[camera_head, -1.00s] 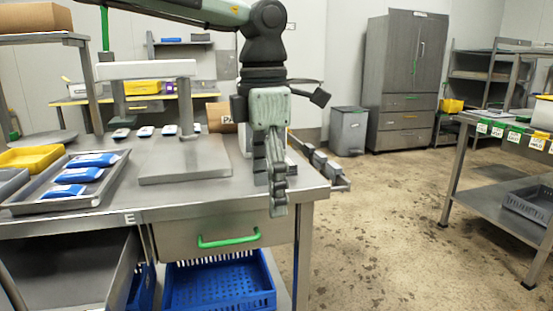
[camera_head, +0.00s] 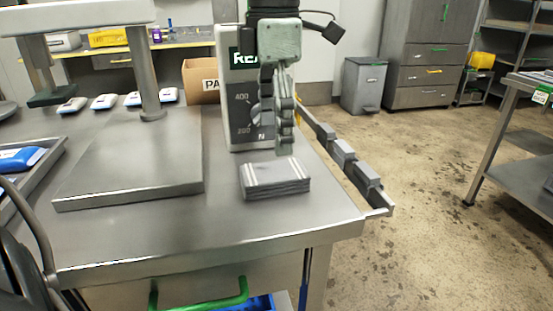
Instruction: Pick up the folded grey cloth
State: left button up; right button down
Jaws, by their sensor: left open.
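The folded grey cloth (camera_head: 275,180) lies flat on the steel table, near its right end. It is a neat stack of layers with pale stripes on top. My left gripper (camera_head: 283,148) points down just above the cloth's back part. It is open, seen nearly edge-on, and holds nothing. Its fingertips look close to the cloth; I cannot tell the exact gap. My right gripper is not in view.
A white and dark boxed device (camera_head: 235,105) with a dial stands right behind the cloth. A flat steel plate with a post (camera_head: 135,170) is to the left. A rail with grey blocks (camera_head: 345,155) runs along the table's right edge. Bare tabletop (camera_head: 225,222) lies in front.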

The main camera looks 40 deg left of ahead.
aim_at(274, 170)
pick_arm(q)
jog(key=shift+w+a+f, duration=0.1)
jog(key=shift+w+f, duration=0.05)
jog(key=shift+f, duration=0.35)
jog(key=f, duration=0.6)
jog(key=shift+s+f, duration=0.2)
jog(key=shift+f, duration=0.15)
jog(key=c, duration=1.2)
jog(key=shift+r, duration=0.15)
jog(key=shift+c, duration=0.2)
